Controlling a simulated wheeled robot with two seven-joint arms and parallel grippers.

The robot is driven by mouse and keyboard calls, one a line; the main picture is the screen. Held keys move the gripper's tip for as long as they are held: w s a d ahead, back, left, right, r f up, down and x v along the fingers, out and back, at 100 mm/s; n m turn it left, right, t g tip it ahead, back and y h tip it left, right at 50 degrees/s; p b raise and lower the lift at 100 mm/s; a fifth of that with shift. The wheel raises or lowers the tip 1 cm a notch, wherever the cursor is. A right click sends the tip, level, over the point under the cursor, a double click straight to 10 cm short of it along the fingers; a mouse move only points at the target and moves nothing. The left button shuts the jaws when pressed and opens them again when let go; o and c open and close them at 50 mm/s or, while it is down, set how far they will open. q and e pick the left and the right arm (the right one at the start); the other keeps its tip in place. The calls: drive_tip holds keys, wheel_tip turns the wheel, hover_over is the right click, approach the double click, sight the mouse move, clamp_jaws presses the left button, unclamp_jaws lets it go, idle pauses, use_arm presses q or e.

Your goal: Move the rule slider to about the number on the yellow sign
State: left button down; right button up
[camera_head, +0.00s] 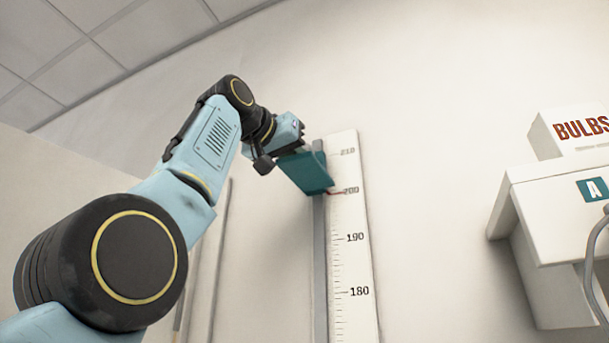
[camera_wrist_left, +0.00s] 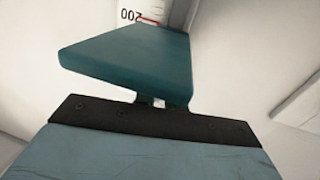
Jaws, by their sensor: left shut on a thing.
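The teal rule slider (camera_head: 308,172) sits on the grey rail (camera_head: 320,265) of the white wall rule (camera_head: 352,212). Its red pointer (camera_head: 336,192) is at about the 200 mark. In the left wrist view the slider (camera_wrist_left: 135,62) fills the upper middle, with the red pointer beside the printed 200 on the rule (camera_wrist_left: 142,8). My left gripper (camera_head: 296,148) is at the slider's upper left edge and is shut on it; the slider and wrist partly hide the fingers. No yellow sign shows in either view. My right gripper is out of view.
A white wall-mounted unit (camera_head: 545,172) with a teal "A" label and a cable stands at the right. A white box marked BULBS (camera_head: 572,130) is on top of it. Bare wall lies between rule and unit.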

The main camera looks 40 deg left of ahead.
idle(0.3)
use_arm(q)
drive_tip(key=c, duration=1.5)
unclamp_jaws()
drive_tip(key=shift+s, duration=0.15)
